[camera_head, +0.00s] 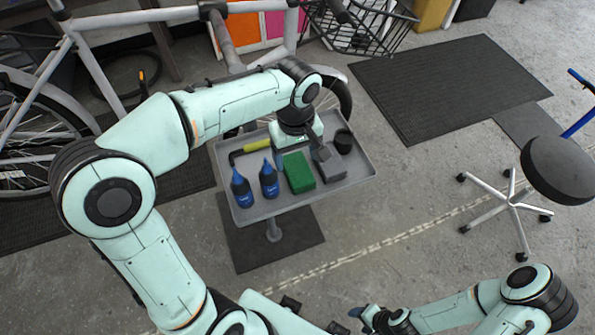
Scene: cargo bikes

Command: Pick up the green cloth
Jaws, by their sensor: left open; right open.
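The green cloth (299,173) is a folded block lying on the grey tray (236,213) of a stand. My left gripper (301,153) is open over the tray, just behind the cloth, with one finger near the cloth's far right corner. I cannot tell whether it touches the cloth. My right gripper (372,316) is open and empty at the bottom of the view, well away from the tray.
On the tray, two dark bottles (241,188) stand left of the cloth, a grey block (331,168) and a black cup (343,142) lie to its right, and a yellow-handled tool (257,146) lies behind. A bicycle (75,45) stands behind; a stool (557,170) stands right.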

